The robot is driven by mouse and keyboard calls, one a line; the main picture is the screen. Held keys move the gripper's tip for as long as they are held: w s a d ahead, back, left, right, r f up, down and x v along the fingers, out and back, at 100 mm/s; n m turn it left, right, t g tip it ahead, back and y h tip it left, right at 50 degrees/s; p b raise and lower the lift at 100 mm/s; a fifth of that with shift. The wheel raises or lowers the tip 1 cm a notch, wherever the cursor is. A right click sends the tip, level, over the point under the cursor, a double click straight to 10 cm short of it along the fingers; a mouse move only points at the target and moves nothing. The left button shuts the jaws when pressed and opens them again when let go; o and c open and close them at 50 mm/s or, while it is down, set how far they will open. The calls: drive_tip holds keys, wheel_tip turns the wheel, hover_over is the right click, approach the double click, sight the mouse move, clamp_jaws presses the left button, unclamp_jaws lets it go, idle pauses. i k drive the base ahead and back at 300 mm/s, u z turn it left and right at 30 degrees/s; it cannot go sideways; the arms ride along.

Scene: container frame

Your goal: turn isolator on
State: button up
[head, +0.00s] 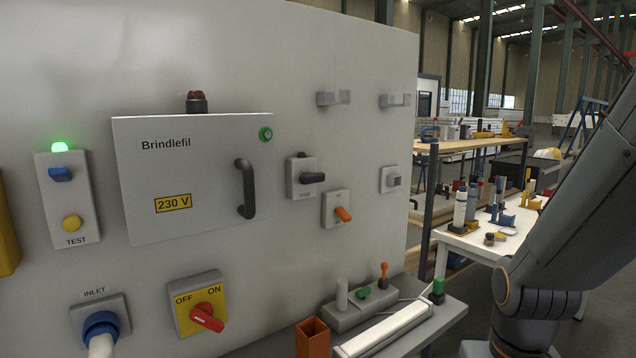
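The isolator (187,298) is a yellow plate on a grey box, low on the pale wall panel in the head view. It is marked OFF at its upper left and ON at its upper right. Its red rotary handle (207,317) slants down to the right, and I cannot tell for sure which mark it is set to. My arm stands at the right edge of the view, well apart from the isolator. My gripper is out of view.
A blue INLET plug (101,328) with a pale cable is left of the isolator. Above is the Brindlefil cabinet (190,180) with a protruding black handle (246,188). A shelf (440,318) at lower right holds an orange holder (312,338) and a white bar (384,330).

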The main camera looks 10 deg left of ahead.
sight(201, 314)
drive_tip(key=u, duration=1.55)
